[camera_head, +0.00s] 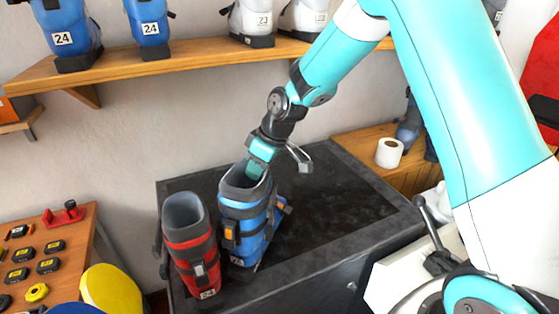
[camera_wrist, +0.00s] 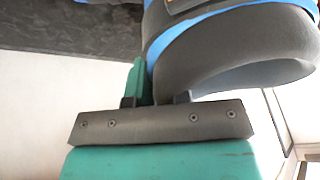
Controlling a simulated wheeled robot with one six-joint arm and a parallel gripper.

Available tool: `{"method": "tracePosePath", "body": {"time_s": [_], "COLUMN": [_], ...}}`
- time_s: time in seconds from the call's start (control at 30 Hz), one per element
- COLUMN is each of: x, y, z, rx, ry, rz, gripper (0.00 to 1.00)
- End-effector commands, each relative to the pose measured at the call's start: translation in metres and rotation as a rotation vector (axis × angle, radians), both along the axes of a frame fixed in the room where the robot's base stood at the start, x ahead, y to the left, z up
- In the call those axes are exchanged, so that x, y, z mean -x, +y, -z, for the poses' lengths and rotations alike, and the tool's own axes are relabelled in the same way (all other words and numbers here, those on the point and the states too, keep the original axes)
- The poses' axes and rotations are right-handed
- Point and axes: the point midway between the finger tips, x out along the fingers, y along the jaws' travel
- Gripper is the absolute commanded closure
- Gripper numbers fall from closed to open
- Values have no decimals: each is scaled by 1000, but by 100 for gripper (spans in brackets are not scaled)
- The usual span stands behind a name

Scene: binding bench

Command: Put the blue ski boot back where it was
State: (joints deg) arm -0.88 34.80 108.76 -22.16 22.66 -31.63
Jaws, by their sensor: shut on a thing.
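The blue ski boot (camera_head: 247,222) stands upright, or nearly so, at the dark bench top, close behind and right of a red ski boot. My gripper (camera_head: 258,168) is at the top of the blue boot, shut on its cuff rim. In the wrist view the grey and blue cuff of the blue boot (camera_wrist: 240,50) fills the upper right, with one green finger (camera_wrist: 138,82) of my gripper beside its wall. The other finger is hidden by the cuff. I cannot tell whether the boot's sole touches the bench.
The red ski boot (camera_head: 192,250) stands just left of the blue one. The black bench top (camera_head: 340,200) is clear to the right. A wall shelf (camera_head: 180,67) holds several blue and white boots.

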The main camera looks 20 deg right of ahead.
Motion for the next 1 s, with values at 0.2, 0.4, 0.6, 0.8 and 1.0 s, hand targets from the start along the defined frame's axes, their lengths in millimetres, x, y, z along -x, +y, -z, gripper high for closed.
{"method": "tracePosePath", "body": {"time_s": [0.2, 0.4, 0.6, 0.8, 1.0], "x": [-4, -4, -4, -4, -3], "y": [7, 6, 6, 6, 6], "z": [4, 27, 34, 36, 38], "rx": [-2, -2, -2, -2, 0], "ry": [0, 0, -3, -4, 0], "rz": [1, 1, 1, 0, 1], "gripper": [100, 100, 100, 100, 57]}}
